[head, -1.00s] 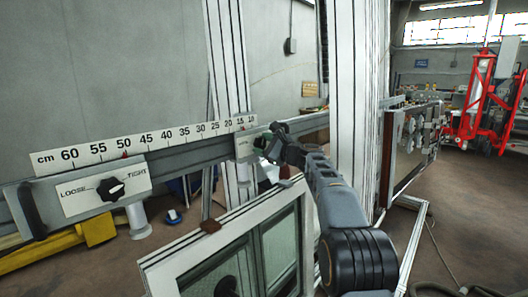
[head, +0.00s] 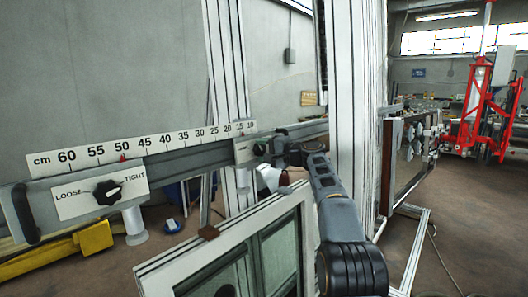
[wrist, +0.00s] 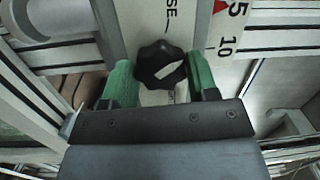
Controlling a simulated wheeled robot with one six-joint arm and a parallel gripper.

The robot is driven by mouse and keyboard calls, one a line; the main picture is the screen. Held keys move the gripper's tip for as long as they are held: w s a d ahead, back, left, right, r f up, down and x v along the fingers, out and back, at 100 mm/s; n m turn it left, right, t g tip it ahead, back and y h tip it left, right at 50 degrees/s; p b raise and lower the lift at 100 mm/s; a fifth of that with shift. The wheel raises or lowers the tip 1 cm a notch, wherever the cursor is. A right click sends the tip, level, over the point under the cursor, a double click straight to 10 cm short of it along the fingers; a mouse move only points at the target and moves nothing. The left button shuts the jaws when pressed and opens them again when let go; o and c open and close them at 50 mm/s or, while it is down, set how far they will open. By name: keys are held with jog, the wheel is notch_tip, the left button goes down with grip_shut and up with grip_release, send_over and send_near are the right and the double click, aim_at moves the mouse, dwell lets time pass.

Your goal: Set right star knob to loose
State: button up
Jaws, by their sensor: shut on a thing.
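The right star knob (wrist: 160,64) is black with several lobes and a slanted white pointer mark. It sits on a light plate, with the letters "OSE" (wrist: 171,20) showing above it in the wrist view; the tight label is not readable there. My gripper (wrist: 161,75) has its green-padded fingers on both sides of the knob and is shut on it. In the head view my gripper (head: 270,148) is at the right end of the rail and largely hides the knob.
The left star knob (head: 107,192) sits on its loose/tight plate, its white mark toward TIGHT. A centimetre scale (head: 140,144) runs along the rail. A framed window (head: 225,250) stands below, and a white upright profile (head: 352,110) rises beside my arm.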

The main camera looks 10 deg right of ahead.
jog(key=n, duration=0.4)
jog(key=shift+r+n+g, duration=0.1)
jog(key=shift+n+g, duration=0.2)
jog(key=shift+g, duration=0.1)
jog(key=shift+n, duration=1.8)
jog(key=o, duration=0.9)
jog(key=b+v, duration=0.1)
jog(key=v, duration=0.3)
jog(key=b+v, duration=0.1)
jog(key=v, duration=0.4)
jog(key=b+v, duration=0.1)
jog(key=v, duration=0.3)
jog(key=shift+s+d+r+b, duration=0.2)
jog(key=shift+s+r+b, duration=0.1)
jog(key=shift+r+b, duration=0.05)
jog(key=shift+h, duration=0.3)
